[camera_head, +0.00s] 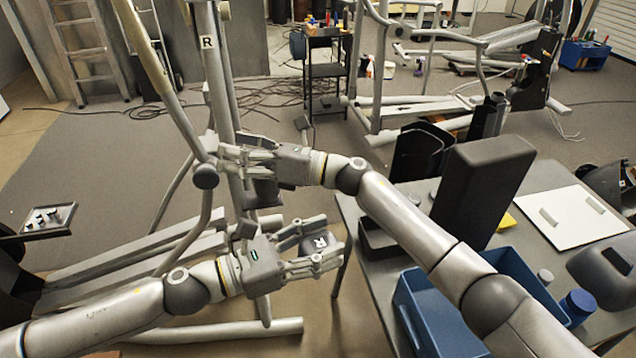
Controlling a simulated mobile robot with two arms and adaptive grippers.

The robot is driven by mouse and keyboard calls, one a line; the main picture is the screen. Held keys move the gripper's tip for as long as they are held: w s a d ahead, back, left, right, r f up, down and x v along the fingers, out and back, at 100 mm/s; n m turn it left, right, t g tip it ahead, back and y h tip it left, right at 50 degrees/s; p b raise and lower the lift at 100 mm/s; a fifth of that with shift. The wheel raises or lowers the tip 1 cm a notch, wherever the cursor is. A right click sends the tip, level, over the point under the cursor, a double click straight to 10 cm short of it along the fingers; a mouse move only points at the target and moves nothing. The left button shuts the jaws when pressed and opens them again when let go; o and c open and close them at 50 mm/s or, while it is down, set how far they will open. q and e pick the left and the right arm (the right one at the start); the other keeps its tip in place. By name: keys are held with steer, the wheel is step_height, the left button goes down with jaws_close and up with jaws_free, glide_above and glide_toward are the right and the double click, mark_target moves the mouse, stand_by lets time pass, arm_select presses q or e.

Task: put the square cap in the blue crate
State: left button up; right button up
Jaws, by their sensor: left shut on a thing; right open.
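My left gripper (330,256) comes in from the left and is shut on a dark grey, squarish cap (318,241) marked with a white R. It holds the cap in the air, left of the table. Its fingers hide part of the cap. The blue crate (407,305) stands on the table to the right, and my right arm crosses over it and hides its middle. My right gripper (228,157) reaches left and is open beside the elliptical's grey upright post; I cannot tell whether it touches it.
The grey table (588,325) also bears a tall dark box (483,185), a white board (567,217) and a blue-lidded jar (578,306). The elliptical's post (215,85) and rails (140,262) stand left. A black shelf cart (327,72) is at the back.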

steer(key=s+a+r+n+g+h, duration=0.2)
steer(key=s+r+n+g+h, duration=0.25)
steer(key=n, duration=0.55)
arm_select(q)
steer(key=shift+s, duration=0.1)
arm_select(e)
steer(key=n+t+h, duration=0.3)
steer(key=n+h, duration=1.2)
steer(key=n, duration=0.4)
glide_above(319, 243)
steer(key=shift+g, duration=0.25)
step_height(319, 243, down, 12)
steer(key=shift+r, duration=0.25)
